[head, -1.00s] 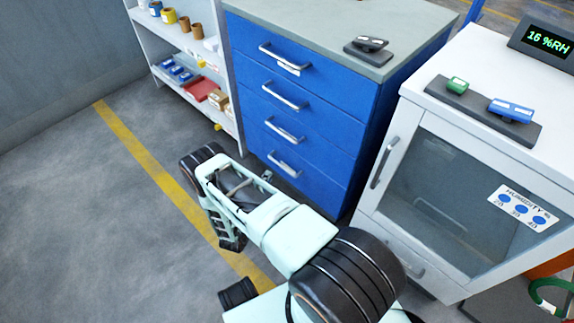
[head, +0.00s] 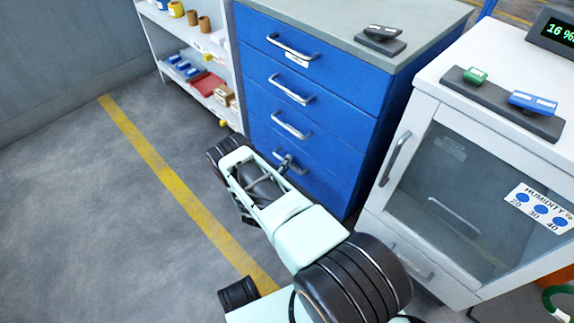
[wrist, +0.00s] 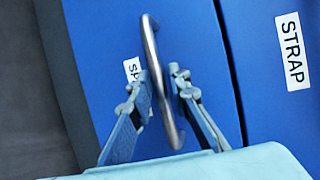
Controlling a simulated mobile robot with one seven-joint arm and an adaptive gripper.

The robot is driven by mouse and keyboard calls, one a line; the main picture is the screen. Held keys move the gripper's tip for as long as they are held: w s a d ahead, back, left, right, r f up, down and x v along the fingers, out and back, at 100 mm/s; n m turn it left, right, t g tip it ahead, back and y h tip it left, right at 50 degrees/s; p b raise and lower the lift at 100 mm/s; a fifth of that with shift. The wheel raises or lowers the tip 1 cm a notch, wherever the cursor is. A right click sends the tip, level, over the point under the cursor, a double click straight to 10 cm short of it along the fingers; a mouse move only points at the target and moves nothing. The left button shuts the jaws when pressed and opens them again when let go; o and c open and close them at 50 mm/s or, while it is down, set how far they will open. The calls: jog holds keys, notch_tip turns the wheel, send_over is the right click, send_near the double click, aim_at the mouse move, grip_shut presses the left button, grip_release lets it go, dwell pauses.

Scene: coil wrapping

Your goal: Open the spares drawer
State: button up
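The blue drawer cabinet (head: 350,112) stands ahead with its several drawers shut. The bottom drawer has a silver bar handle (head: 290,163), and my gripper is at this handle in the head view.
The drawer above is labelled "STRAP" (wrist: 292,50). A white glass-fronted cabinet (head: 455,200) stands close on the right. A white shelf unit (head: 190,50) with small goods stands on the left. Open floor with a yellow line (head: 160,175) lies left of my arm.

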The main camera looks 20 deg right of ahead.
grip_shut()
jog(key=shift+s, duration=0.1)
dwell(0.3)
